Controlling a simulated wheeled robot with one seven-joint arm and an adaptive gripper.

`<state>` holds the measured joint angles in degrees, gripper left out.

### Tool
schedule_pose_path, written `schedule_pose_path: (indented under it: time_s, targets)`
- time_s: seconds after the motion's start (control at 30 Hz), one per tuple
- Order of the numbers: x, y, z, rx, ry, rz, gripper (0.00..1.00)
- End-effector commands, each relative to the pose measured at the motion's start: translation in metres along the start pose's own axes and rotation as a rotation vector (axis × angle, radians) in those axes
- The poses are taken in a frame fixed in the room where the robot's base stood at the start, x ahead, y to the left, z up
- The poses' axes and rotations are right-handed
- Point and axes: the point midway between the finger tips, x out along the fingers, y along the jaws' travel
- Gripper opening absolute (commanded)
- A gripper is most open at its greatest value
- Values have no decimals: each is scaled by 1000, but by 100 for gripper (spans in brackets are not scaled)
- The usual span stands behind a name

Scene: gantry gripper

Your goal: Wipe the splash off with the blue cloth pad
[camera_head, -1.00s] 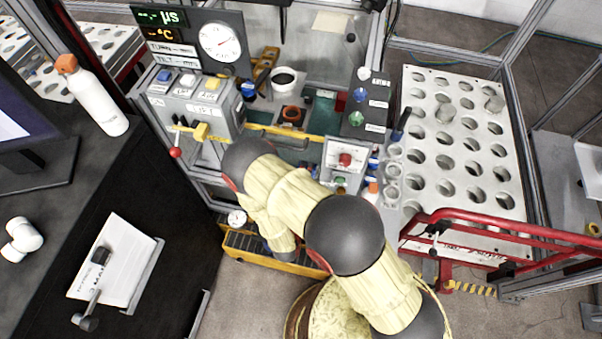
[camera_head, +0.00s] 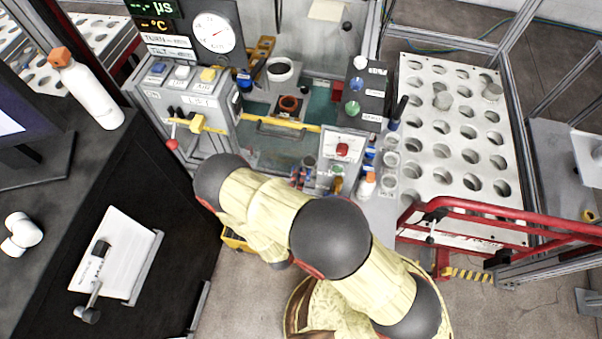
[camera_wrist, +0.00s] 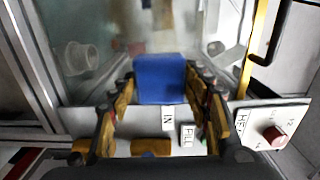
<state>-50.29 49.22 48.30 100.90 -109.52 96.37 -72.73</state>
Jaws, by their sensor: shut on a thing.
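The blue cloth pad (camera_wrist: 160,80) shows in the wrist view as a small block between the fingertips of my gripper (camera_wrist: 160,92). The gripper is shut on it, and the pad is held in front of a glassy, cloudy panel (camera_wrist: 100,45). I cannot tell whether the pad touches that panel. The panel looks blurred, and I cannot make out the splash clearly in either view. In the head view my own arm covers the pad and much of the gripper.
A sloped box with a red knob (camera_head: 342,150) stands right of the yellow rail (camera_head: 270,122); the red knob also shows in the wrist view (camera_wrist: 273,134). A switch box (camera_head: 190,95) with a red-ended lever is at left. A perforated white plate (camera_head: 455,140) and red guard rail (camera_head: 500,225) are at right.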

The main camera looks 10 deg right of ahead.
Motion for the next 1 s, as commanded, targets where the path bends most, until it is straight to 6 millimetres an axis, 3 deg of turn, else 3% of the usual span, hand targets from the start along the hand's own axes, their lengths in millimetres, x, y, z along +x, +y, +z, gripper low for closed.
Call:
schedule_pose_path:
  time_s: [0.37, 0.7, 1.0]
  targets:
    - [-3, 0, 0, 0, -1, 0, 28]
    - [-28, 0, 1, 0, -3, 1, 28]
    - [-31, 0, 0, 0, 0, 0, 28]
